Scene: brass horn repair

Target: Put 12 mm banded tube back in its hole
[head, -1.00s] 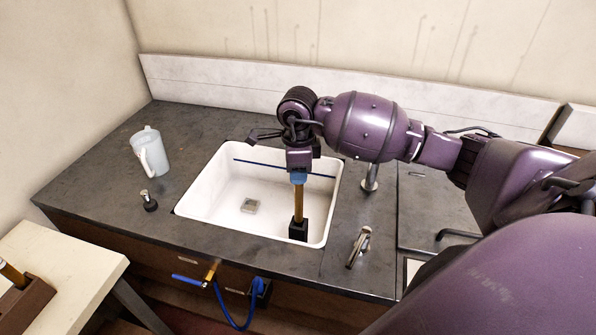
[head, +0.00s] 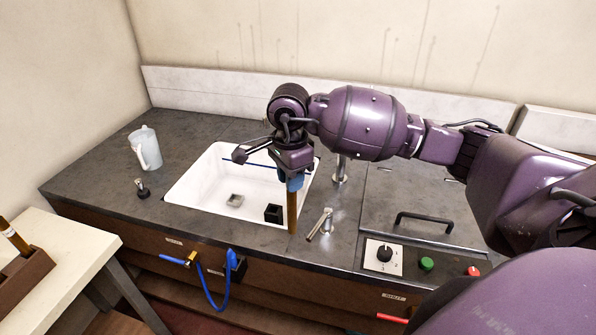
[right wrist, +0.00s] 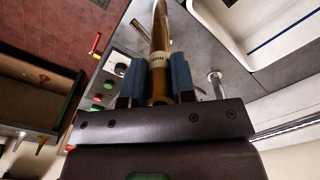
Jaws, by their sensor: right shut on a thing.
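My right gripper (head: 292,182) is shut on a brass tube (head: 292,212), which hangs about upright at the sink's front right edge. The right wrist view shows the tube (right wrist: 160,40) between blue finger pads, with a pale band marked with small dark print that I cannot read surely. A brown wooden block (head: 28,278) on the pale table at the left holds another brass tube (head: 14,237), leaning. The block is partly cut off, and its holes are not clearly seen. My left gripper is not in view.
The white sink (head: 195,190) holds a small black block (head: 273,213) and a grey drain (head: 235,200). A jug (head: 146,149) stands at the left on the counter. A gap separates the counter from the pale table (head: 75,243).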

